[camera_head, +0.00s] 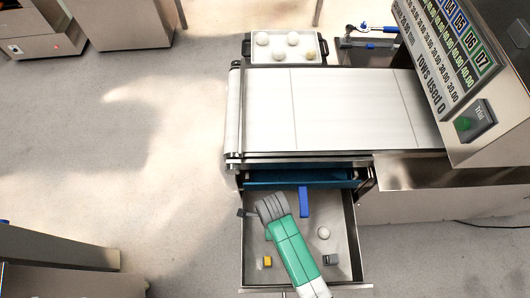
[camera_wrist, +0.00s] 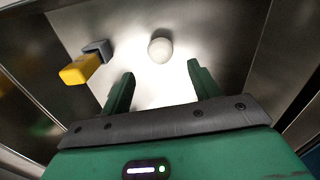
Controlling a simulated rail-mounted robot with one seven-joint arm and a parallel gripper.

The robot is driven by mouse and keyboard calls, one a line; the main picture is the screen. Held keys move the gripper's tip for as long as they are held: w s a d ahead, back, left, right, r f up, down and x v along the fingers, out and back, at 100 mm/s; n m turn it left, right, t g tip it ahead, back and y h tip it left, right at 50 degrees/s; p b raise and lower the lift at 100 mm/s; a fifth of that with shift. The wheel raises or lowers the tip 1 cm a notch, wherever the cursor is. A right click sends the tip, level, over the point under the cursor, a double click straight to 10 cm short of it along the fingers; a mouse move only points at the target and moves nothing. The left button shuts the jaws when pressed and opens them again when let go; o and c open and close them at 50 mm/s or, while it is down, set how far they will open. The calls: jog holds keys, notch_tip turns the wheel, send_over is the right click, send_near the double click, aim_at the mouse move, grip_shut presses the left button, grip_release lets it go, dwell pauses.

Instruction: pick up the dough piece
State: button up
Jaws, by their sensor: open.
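A pale round dough piece (camera_head: 323,233) lies on the floor of the open metal drawer (camera_head: 248,245), right of my green arm. In the wrist view the dough piece (camera_wrist: 160,50) sits just beyond the fingertips, roughly centred between them. My gripper (camera_wrist: 160,70) is open, with its two green fingers apart and nothing between them. The dough piece is apart from both fingers. In the head view my arm hides part of the drawer, and I cannot make out the fingers clearly.
The drawer also holds a yellow block (camera_head: 267,262), a grey block (camera_head: 330,260) and a blue bar (camera_head: 304,202). The yellow block (camera_wrist: 80,69) shows left of the fingers. A white belt (camera_head: 330,105) lies behind, then a tray (camera_head: 248,50) with several dough balls.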

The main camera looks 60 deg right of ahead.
jog(key=shift+f, duration=0.1)
notch_tip(320, 180, down, 8)
jog(key=b, duration=0.5)
jog(key=shift+w+r, duration=0.1)
jog(key=shift+r, duration=0.25)
jog(key=c, duration=1)
